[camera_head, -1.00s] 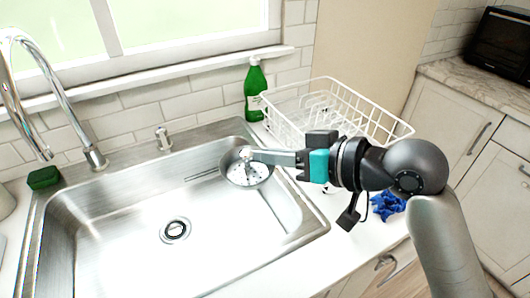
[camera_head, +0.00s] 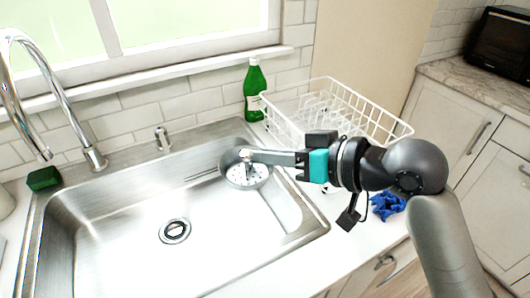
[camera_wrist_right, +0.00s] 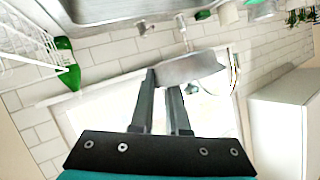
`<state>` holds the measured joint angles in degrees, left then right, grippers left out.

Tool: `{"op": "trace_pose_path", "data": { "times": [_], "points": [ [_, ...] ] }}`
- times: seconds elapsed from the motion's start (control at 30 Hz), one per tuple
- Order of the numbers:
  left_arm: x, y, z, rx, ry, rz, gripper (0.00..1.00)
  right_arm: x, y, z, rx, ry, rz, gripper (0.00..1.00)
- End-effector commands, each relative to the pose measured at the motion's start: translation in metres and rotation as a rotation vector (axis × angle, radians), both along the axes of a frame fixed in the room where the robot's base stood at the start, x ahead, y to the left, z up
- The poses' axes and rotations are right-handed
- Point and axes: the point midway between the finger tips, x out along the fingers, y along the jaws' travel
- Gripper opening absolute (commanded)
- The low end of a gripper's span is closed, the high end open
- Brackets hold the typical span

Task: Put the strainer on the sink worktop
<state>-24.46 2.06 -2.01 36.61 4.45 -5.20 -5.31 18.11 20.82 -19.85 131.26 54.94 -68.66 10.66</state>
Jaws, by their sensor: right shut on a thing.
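The metal strainer (camera_head: 246,176), a shallow round dish with holes, is over the right back part of the sink (camera_head: 110,235). My right gripper (camera_head: 246,154) is shut on the strainer's small central knob from the right. In the right wrist view the strainer (camera_wrist_right: 190,68) shows as a grey curved dish at the fingertips of my gripper (camera_wrist_right: 165,80). It looks held above the sink floor, though the exact gap is hard to tell. The white sink worktop (camera_head: 343,241) runs along the right of the sink. My left gripper is not in view.
A white wire dish rack (camera_head: 375,128) and a green bottle (camera_head: 254,92) stand behind on the worktop. A blue object (camera_head: 387,205) lies beneath my right arm. The faucet (camera_head: 75,120) and a green sponge (camera_head: 44,178) are at the left. Worktop by the sink's right front is clear.

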Motion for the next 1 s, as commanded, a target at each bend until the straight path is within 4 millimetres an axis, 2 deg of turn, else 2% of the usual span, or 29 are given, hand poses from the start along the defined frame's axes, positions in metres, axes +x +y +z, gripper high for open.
{"op": "trace_pose_path", "data": {
  "times": [0.03,0.2,0.43,0.57,0.77,1.0],
  "points": [
    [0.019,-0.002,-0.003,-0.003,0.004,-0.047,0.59,0.000,0.000,0.000,0.000,0.000,0.000,0.00],
    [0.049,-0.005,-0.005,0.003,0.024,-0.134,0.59,0.000,0.000,0.000,0.001,-0.001,0.000,0.00],
    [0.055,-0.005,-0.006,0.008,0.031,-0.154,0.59,0.002,-0.002,0.000,0.000,0.000,-0.012,0.00],
    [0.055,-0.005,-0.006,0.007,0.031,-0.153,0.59,0.011,-0.012,0.000,0.002,0.001,-0.086,0.00],
    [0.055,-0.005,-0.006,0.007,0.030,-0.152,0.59,0.039,-0.052,0.010,0.003,-0.004,-0.340,0.00],
    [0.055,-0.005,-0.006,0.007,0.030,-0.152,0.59,0.062,-0.111,0.035,0.004,-0.006,-0.692,0.00]
  ]
}}
